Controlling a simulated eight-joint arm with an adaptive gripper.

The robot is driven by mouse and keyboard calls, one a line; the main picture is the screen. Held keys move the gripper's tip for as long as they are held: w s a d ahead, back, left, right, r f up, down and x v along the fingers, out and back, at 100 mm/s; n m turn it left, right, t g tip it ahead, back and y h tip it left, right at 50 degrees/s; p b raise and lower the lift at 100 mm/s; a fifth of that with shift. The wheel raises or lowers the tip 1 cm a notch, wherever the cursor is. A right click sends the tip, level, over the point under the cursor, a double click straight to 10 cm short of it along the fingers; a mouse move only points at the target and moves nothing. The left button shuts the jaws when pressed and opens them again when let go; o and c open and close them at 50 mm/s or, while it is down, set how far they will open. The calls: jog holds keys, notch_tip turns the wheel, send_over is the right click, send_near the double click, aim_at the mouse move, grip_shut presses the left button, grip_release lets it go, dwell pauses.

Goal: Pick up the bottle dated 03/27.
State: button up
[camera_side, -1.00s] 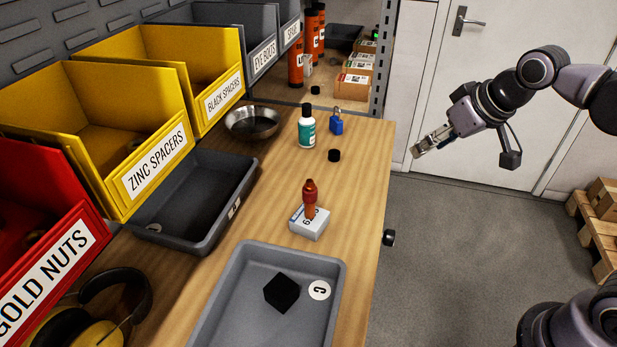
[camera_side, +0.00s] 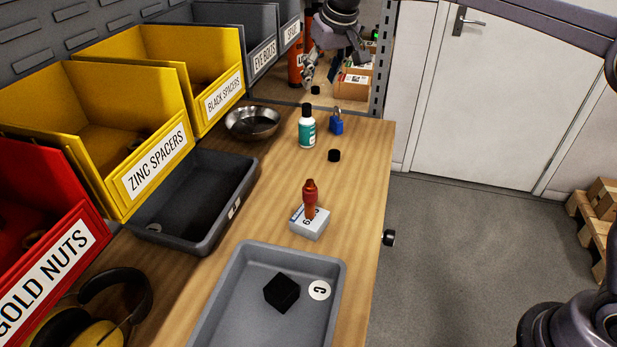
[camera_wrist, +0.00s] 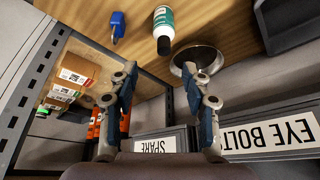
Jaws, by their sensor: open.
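A white bottle with a teal label and black cap (camera_side: 307,130) stands upright on the wooden bench; it also shows in the wrist view (camera_wrist: 163,22). Tall orange bottles stand on the shelf at the back, one (camera_side: 295,66) partly hidden by my arm; they show in the wrist view (camera_wrist: 93,127) too. I cannot read a date on any bottle. My gripper (camera_side: 308,70) is in front of the shelf, beyond the teal bottle and above bench height. In the wrist view my gripper (camera_wrist: 159,68) is open with nothing between its fingers.
A metal bowl (camera_side: 252,123), blue padlock (camera_side: 337,124) and black cap-like piece (camera_side: 334,155) lie near the teal bottle. A red-orange object (camera_side: 310,195) stands at a small box (camera_side: 311,227). Grey trays (camera_side: 340,290) and labelled bins line the bench. A shelf post (camera_side: 382,60) rises behind.

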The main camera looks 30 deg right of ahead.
aim_at(307, 105)
jog(key=x, duration=0.6)
jog(key=shift+w+a, duration=0.15)
jog(key=x, duration=0.4)
jog(key=shift+w+a+r, duration=0.2)
jog(key=shift+w, duration=0.1)
jog(key=shift+w+f, duration=0.2)
jog(key=shift+f, duration=0.3)
grip_shut()
